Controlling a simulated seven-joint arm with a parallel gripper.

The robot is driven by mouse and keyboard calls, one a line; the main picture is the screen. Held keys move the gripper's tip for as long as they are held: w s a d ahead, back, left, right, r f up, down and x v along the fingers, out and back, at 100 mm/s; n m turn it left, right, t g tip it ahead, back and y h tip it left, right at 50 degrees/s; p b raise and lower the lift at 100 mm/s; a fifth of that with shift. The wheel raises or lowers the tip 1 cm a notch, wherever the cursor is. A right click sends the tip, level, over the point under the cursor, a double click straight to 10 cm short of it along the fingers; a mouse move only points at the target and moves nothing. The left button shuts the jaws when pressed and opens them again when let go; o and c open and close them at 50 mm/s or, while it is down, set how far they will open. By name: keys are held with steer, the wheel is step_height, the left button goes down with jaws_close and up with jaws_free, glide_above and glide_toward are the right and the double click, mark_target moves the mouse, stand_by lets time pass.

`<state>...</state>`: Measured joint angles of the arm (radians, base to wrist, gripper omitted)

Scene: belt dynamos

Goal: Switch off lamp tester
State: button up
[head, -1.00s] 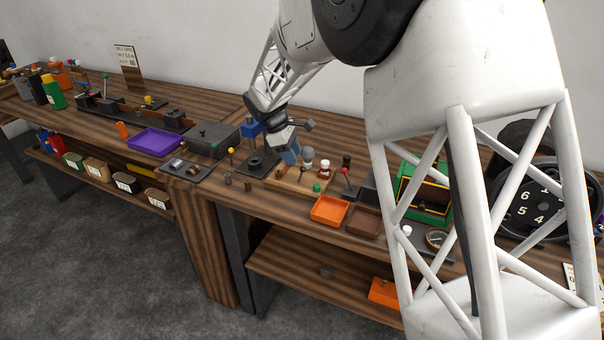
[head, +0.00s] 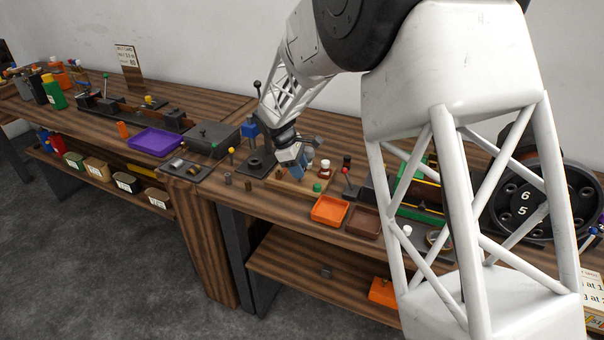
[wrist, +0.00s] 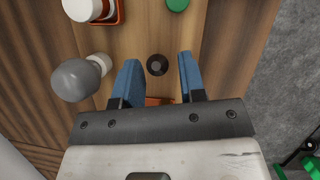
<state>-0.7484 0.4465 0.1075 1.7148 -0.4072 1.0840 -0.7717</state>
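The lamp tester seems to be the light wooden board (head: 284,186) under my gripper; its bare wood also shows in the wrist view (wrist: 140,30). In the wrist view, a small round black part (wrist: 157,65), perhaps its switch seen end-on, lies between my fingertips. A grey bulb-shaped piece (wrist: 77,79) is left of the fingers. A white-topped piece in a red holder (wrist: 88,8) and a green knob (wrist: 178,4) are farther off. My gripper (wrist: 158,66) has its two blue fingers spread and holds nothing; in the head view (head: 297,168) it points down over the board.
An orange tray (head: 329,210) and a brown tray (head: 364,221) lie at the bench's front edge. A black-knobbed stand (head: 257,161) is left of the board. A red-knobbed lever (head: 346,171) and a green frame (head: 416,212) are to the right.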

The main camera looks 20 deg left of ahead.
steer(key=shift+x, duration=1.2)
jaws_close()
steer(key=shift+d+f+y, duration=0.1)
steer(key=shift+d+y, duration=0.2)
steer(key=shift+y, duration=0.6)
jaws_free()
